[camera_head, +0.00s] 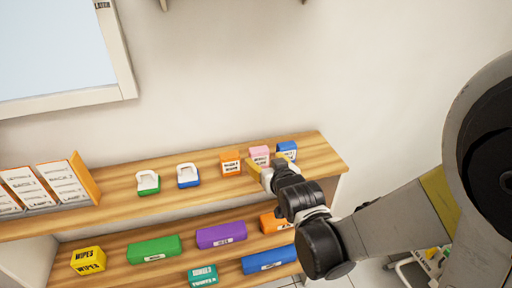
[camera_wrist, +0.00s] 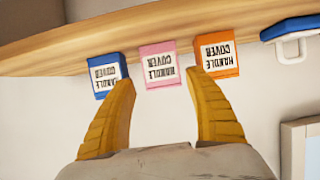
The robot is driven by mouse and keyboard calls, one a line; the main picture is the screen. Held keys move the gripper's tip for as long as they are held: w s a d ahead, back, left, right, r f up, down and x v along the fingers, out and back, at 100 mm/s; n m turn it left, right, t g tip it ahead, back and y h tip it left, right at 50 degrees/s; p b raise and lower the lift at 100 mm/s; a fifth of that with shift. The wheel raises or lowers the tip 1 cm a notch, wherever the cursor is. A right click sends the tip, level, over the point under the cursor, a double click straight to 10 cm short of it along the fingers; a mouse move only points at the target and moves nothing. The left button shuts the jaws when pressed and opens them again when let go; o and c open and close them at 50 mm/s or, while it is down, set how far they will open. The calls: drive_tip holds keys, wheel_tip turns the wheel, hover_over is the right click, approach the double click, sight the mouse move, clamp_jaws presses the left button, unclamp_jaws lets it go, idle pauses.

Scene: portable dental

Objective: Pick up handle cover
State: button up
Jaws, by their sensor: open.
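Three small boxes labelled handle cover stand in a row on the top wooden shelf. They are orange (camera_head: 230,163), pink (camera_head: 259,153) and blue (camera_head: 287,148) in the head view. My gripper (camera_head: 267,166) is right in front of the pink box, its fingers apart. In the wrist view, which is upside down, the pink box (camera_wrist: 160,66) lies between the two yellow fingertips (camera_wrist: 161,77). The blue box (camera_wrist: 105,75) is by the left fingertip and the orange box (camera_wrist: 217,54) by the right one. Nothing is held. I cannot tell whether the fingertips touch any box.
Left along the top shelf (camera_head: 205,202) are a blue-and-white item (camera_head: 187,176), a green-and-white one (camera_head: 147,183) and an orange rack (camera_head: 88,178). The lower shelf holds yellow (camera_head: 88,260), green (camera_head: 154,249), purple (camera_head: 221,235) and other boxes.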

sight(260, 158)
drive_tip(key=b+x, duration=0.2)
drive_tip(key=x, duration=0.3)
drive_tip(key=shift+w+a+f, duration=0.15)
drive_tip(key=shift+a+f, duration=0.05)
drive_tip(key=shift+r, duration=0.15)
drive_tip(key=shift+c, duration=0.2)
drive_tip(key=c, duration=0.6)
